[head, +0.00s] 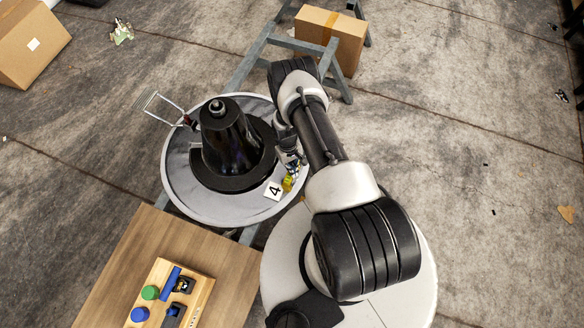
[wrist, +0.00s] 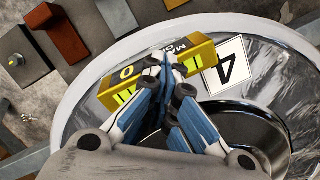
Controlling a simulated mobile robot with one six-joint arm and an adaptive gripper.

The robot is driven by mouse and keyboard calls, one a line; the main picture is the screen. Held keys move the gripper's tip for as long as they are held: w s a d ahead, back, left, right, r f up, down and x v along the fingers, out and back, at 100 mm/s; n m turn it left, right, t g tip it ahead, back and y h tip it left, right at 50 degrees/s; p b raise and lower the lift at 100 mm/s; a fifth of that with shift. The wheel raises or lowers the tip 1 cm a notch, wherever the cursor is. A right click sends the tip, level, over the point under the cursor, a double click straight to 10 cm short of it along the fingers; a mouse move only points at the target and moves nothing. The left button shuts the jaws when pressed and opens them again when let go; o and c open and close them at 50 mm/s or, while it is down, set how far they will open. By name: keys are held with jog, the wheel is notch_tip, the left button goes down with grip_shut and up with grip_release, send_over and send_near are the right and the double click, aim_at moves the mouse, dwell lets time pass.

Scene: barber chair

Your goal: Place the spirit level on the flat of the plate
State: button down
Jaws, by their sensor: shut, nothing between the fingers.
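The spirit level is a yellow bar with black markings. It lies at the edge of the round grey plate (head: 178,165) in the head view, beside a white card marked 4 (head: 273,190). In the wrist view the level (wrist: 201,56) crosses behind my fingertips, its ends showing on both sides. It appears to rest on the plate (wrist: 98,62) near the rim. My gripper (wrist: 165,66) is shut and empty, its tips right over the middle of the level. I cannot tell whether they touch it. In the head view the level (head: 289,183) is partly hidden by my gripper.
A black cone-shaped piece (head: 228,140) with a wide base stands on the plate. A thin metal frame (head: 163,106) sticks out at the plate's left. A wooden table (head: 100,262) holds a board (head: 147,287) with blue and green parts. A cardboard box (head: 330,35) is behind.

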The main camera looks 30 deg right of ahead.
jog(key=w, duration=0.1)
jog(key=w+f+b, duration=0.1)
jog(key=w, duration=0.1)
jog(key=shift+f, duration=0.2)
jog(key=shift+s+r, duration=0.1)
jog(key=shift+r, duration=0.25)
jog(key=shift+r, duration=0.1)
jog(key=shift+r+p, duration=0.45)
jog(key=shift+r, duration=0.4)
notch_tip(320, 180, up, 11)
jog(key=w, duration=0.2)
jog(key=shift+f, duration=0.15)
jog(key=shift+w, duration=0.1)
